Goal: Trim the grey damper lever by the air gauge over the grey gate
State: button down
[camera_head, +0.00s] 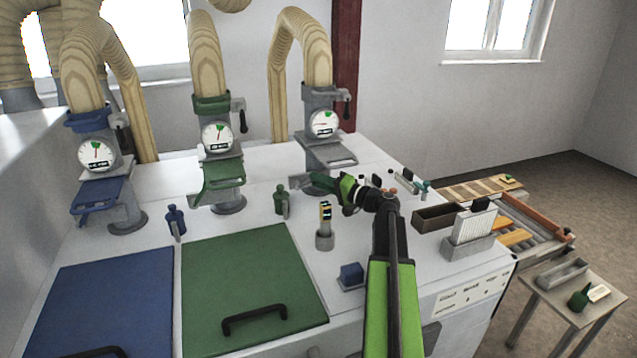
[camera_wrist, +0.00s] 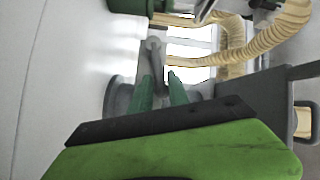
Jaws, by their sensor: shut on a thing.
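The grey gate (camera_head: 328,155) belongs to the rightmost duct stand, with the round white air gauge (camera_head: 322,123) above it. The grey damper lever (camera_head: 347,99), with a dark grip, sits just right of this gauge. My gripper (camera_head: 316,183) is low at the foot of this stand, below the gate and well apart from the lever. In the wrist view its green fingers (camera_wrist: 160,92) are shut on a grey object (camera_wrist: 153,62) with a rounded end. I cannot tell exactly what that object is. The lever cannot be made out in the wrist view.
A blue gate (camera_head: 100,195) and a green gate (camera_head: 222,175) stand to the left, each under its own gauge. A green bottle-like tool (camera_head: 281,199) and a grey cup (camera_head: 325,241) are near my arm. A brown tray (camera_head: 435,219) lies to the right.

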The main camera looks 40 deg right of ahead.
jog(key=shift+r+p, duration=0.5)
jog(key=shift+p, duration=0.35)
jog(key=shift+a+r+n+g+p, duration=0.2)
jog(key=shift+n+g+p, duration=0.2)
jog(key=shift+n+p, duration=0.3)
jog(key=shift+f+h, duration=0.2)
jog(key=shift+h, duration=0.1)
jog(key=c, duration=1.4)
grip_release()
jog(key=shift+d, duration=0.1)
jog(key=shift+c, duration=0.2)
